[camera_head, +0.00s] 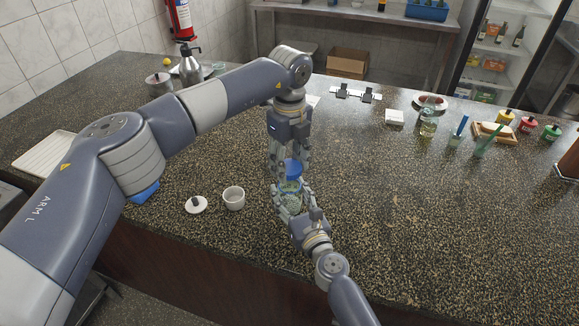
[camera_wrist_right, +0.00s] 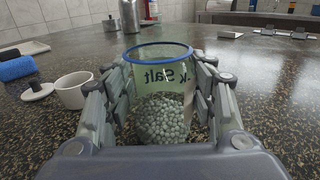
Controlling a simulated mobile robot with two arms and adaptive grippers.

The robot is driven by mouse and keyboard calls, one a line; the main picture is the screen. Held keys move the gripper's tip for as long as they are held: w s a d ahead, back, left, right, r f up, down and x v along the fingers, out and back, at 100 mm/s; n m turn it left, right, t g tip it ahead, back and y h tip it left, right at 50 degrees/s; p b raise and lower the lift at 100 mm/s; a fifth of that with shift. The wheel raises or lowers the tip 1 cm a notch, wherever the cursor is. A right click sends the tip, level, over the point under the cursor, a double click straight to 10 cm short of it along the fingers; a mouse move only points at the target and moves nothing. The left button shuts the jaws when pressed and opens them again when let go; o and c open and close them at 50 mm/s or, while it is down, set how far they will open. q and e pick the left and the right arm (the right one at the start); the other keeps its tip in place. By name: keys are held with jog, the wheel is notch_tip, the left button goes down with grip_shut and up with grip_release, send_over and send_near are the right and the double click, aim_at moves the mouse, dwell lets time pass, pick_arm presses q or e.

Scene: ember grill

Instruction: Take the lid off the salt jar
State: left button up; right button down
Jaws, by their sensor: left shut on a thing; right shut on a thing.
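The salt jar (camera_wrist_right: 162,100) is clear glass with a blue rim and grey-green grains in its lower part. It stands upright, its "Salt" lettering mirrored, and its top looks open in the right wrist view. My right gripper (camera_head: 294,206) is shut around the jar's sides; its fingers (camera_wrist_right: 163,115) flank the glass. A blue lid (camera_head: 293,171) shows above the jar in the head view. My left gripper (camera_head: 290,160) points down and is shut on the lid. The lid and left gripper are outside the right wrist view. The gap between lid and jar is hard to judge.
A white cup (camera_head: 234,198) and a small white lid with a dark knob (camera_head: 196,205) stand left of the jar. A blue item (camera_head: 145,193) lies farther left, partly behind my left arm. The counter (camera_head: 420,215) to the right is clear.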

pick_arm(q)
notch_tip(320, 180, up, 2)
jog(key=shift+r, duration=0.15)
pick_arm(e)
jog(key=c, duration=0.6)
grip_release()
jog(key=shift+s, duration=0.15)
